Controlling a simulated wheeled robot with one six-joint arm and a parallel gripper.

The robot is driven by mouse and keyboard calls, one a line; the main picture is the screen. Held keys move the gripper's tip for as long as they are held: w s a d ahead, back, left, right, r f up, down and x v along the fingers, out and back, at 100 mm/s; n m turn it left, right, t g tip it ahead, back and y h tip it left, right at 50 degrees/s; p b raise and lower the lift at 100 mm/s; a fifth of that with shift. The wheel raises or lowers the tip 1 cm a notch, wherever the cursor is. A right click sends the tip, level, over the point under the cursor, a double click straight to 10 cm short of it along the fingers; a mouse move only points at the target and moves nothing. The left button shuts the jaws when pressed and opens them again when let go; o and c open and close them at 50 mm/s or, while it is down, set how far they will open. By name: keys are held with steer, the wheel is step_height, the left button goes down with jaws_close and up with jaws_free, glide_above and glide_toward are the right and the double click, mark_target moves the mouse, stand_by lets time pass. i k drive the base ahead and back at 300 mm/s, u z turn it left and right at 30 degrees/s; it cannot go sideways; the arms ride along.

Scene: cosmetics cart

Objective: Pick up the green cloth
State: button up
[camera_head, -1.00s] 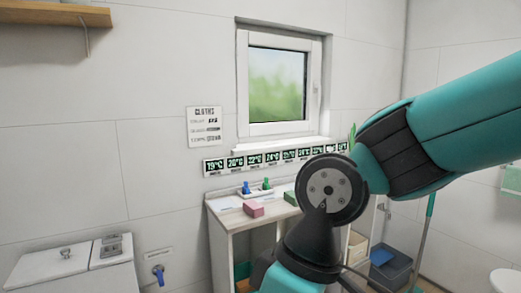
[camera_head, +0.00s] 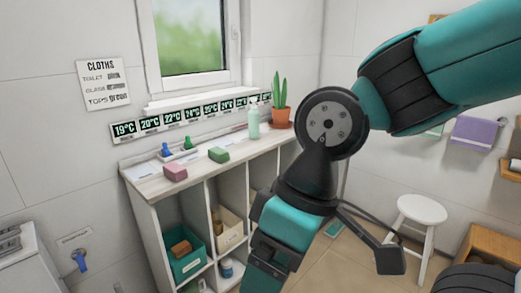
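A pale green cloth (camera_head: 435,130) hangs on the right wall, partly hidden behind my arm. A purple cloth (camera_head: 475,133) hangs just right of it. A small green block (camera_head: 219,154), which could be a sponge or a folded cloth, lies on the white shelf unit's top, right of a similar pink block (camera_head: 175,172). My arm crosses the right half of the view and runs down out of the bottom edge. My gripper's fingers are not in view, so its state does not show.
The shelf unit (camera_head: 149,187) also bears a spray bottle (camera_head: 253,123), a potted cactus (camera_head: 281,115) and two small blue and green objects. Its compartments hold a teal bin (camera_head: 186,262) and a beige box (camera_head: 229,232). A white stool (camera_head: 422,210) stands at right.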

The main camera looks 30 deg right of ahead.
mark_target(217, 154)
steer(key=z, duration=0.95)
steer(key=i, duration=2.2)
steer(key=u, duration=1.6)
